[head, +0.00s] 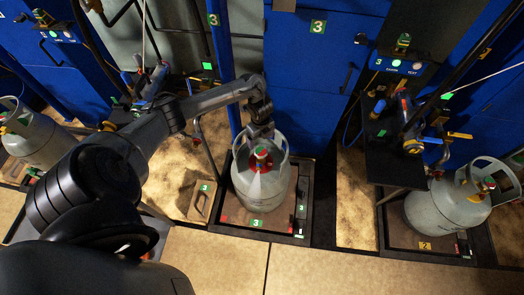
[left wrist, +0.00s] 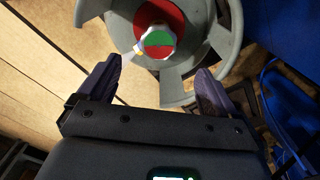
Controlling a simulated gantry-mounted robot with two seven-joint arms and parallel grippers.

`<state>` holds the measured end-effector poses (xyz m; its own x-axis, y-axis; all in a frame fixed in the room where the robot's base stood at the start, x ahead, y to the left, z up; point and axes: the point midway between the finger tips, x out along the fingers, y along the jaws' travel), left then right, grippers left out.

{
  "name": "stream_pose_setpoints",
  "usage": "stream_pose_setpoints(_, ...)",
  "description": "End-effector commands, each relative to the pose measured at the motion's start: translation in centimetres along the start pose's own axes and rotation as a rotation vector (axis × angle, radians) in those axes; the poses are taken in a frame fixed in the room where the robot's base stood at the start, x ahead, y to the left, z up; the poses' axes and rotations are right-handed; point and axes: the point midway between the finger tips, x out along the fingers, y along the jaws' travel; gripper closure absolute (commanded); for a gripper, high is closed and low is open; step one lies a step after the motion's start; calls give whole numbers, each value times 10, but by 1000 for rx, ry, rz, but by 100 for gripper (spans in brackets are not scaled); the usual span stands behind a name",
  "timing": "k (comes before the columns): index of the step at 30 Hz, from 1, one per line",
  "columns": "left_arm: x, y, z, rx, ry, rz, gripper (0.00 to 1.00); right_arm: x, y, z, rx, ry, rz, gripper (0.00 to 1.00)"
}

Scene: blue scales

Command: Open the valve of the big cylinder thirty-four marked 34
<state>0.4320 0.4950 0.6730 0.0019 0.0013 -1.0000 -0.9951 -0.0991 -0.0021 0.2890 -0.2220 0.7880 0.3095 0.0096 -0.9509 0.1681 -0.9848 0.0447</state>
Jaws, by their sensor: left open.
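A big grey cylinder (head: 262,185) stands upright on a scale platform in the middle of the head view. My left gripper (head: 260,132) is above the far side of the collar. In the left wrist view, the valve (left wrist: 158,41) lies just beyond my open left gripper (left wrist: 157,82), whose fingers are apart with nothing held. The collar (left wrist: 176,92) shows between and beyond the fingers. My right gripper is not seen.
Another grey cylinder (head: 448,208) stands on a scale at the right, and one (head: 32,138) at the left. Blue cabinets (head: 300,85) stand close behind. A dark bench (head: 395,160) with tools is at the right. The tan floor (head: 330,270) in front is clear.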

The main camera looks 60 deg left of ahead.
Motion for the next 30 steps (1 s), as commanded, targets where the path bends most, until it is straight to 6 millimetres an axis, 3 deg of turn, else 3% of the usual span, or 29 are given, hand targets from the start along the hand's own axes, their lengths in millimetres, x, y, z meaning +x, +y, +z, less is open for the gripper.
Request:
stream_pose_setpoints(9,57,1,-2,-1,2,3,8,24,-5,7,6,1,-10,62)
stream_pose_setpoints(15,80,1,-1,0,1,2,8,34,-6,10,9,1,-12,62)
stream_pose_setpoints(30,90,1,-1,1,0,1,8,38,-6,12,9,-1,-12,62)
